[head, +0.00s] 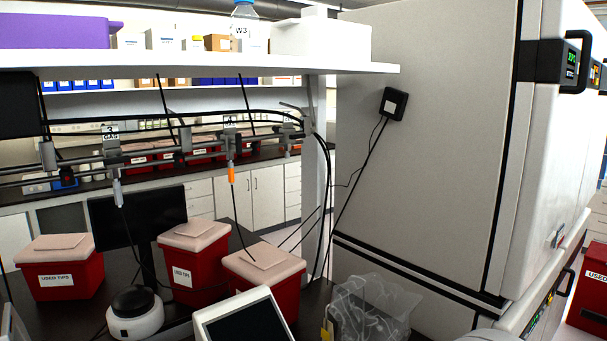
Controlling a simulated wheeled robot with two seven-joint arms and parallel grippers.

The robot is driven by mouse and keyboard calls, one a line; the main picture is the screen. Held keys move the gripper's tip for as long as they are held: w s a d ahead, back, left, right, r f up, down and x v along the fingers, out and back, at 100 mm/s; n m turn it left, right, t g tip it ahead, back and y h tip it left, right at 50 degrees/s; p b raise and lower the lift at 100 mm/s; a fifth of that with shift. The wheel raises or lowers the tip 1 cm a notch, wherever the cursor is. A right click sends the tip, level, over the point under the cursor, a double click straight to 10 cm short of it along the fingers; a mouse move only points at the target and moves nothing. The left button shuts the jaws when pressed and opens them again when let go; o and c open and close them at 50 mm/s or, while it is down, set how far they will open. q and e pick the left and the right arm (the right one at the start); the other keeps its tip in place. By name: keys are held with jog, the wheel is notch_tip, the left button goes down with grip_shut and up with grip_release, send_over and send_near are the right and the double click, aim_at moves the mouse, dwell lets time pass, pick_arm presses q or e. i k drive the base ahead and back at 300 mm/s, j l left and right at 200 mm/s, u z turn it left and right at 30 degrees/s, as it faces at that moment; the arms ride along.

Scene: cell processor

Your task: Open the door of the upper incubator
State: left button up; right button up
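The upper incubator (425,170) is a large pale grey cabinet filling the right part of the head view. I see mostly its plain side wall. Its white door (557,165) is at the right, seen at a steep angle. The door appears shut, with a black seam running down between it and the cabinet body. A black handle (586,62) stands out at the door's upper part, beside a dark panel with a green display (571,60). Much of the door's front face is turned away from me. Neither of my grippers can be made out in this view.
A lower incubator (395,268) sits directly beneath. A red bin (592,290) stands at the far right. Left of the incubators, a dark bench holds red used-tips bins (192,275), a monitor (138,218) and a clear plastic bag (370,305). A white shelf (200,66) hangs above.

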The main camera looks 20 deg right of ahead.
aim_at(549, 123)
jog(key=z, duration=2.2)
